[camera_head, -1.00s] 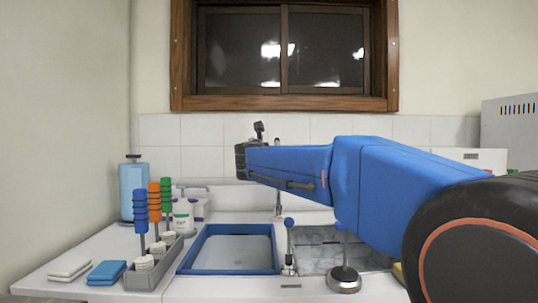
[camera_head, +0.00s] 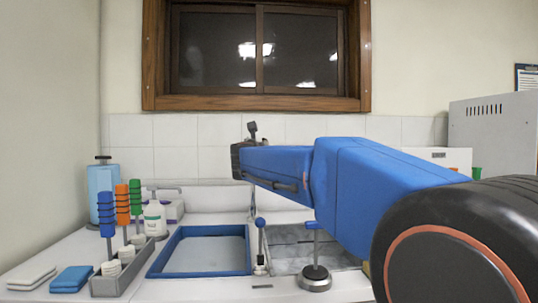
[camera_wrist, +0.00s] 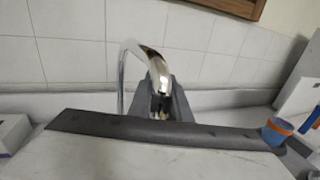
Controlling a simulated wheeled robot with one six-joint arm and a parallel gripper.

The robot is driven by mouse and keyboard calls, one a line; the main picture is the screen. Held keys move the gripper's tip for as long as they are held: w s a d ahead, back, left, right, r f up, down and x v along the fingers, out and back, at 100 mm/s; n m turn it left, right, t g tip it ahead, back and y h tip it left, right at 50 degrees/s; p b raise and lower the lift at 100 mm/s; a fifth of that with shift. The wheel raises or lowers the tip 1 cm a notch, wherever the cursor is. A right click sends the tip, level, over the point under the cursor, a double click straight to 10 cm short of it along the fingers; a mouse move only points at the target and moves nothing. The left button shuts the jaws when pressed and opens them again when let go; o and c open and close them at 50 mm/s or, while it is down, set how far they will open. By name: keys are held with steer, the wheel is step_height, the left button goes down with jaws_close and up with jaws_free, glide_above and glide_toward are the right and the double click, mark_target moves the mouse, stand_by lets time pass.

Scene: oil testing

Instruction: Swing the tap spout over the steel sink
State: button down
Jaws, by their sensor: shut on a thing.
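The tap has a curved chrome spout (camera_wrist: 152,62), large in the wrist view, with a thinner chrome pipe to its left. My gripper (camera_wrist: 162,104) is shut on the lower end of the spout. In the head view my blue arm reaches over the counter and hides most of the tap; only a thin chrome post (camera_head: 253,207) shows below it. The steel sink (camera_head: 290,262) lies in the counter, right of a blue-rimmed basin (camera_head: 152,262), partly covered by my arm. I cannot tell exactly where the spout end hangs over the counter.
A blue-knobbed lever (camera_head: 260,238) and a blue-topped stand with a round chrome base (camera_head: 314,280) are near the sink's front. A grey rack (camera_head: 125,280) of tools, a bottle (camera_head: 155,219) and sponges (camera_head: 72,279) are left. A grey cabinet (camera_head: 495,130) is right.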

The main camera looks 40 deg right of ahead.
steer(key=shift+r, duration=0.1)
stand_by(0.7)
steer(key=c, duration=1.6)
jaws_free()
steer(key=shift+w, duration=0.15)
steer(key=shift+c, duration=0.2)
steer(key=shift+a, duration=0.1)
steer(key=v, duration=1.7)
steer(key=shift+s, duration=0.25)
